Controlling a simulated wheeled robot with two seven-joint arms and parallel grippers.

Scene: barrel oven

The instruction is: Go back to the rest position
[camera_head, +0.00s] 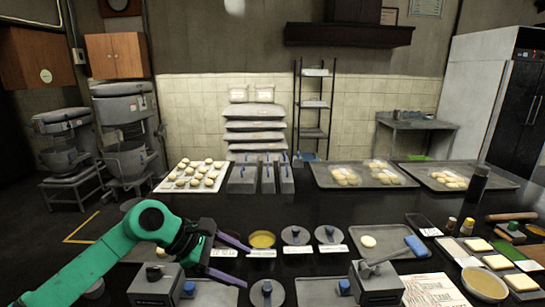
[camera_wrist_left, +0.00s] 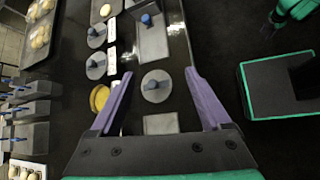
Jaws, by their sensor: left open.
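My green left arm comes in from the left in the head view. Its left gripper (camera_head: 246,262), with purple fingers, is open and empty above the front of the dark counter (camera_head: 300,212). In the left wrist view the two fingers of the left gripper (camera_wrist_left: 159,73) are spread wide.
A bowl of yellow filling (camera_head: 262,240) stands beside the left gripper. A grey press-like block (camera_head: 376,283) and a tray with one dough piece (camera_head: 385,241) are to the right. Trays of dough (camera_head: 193,177) line the back. The counter's middle is clear.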

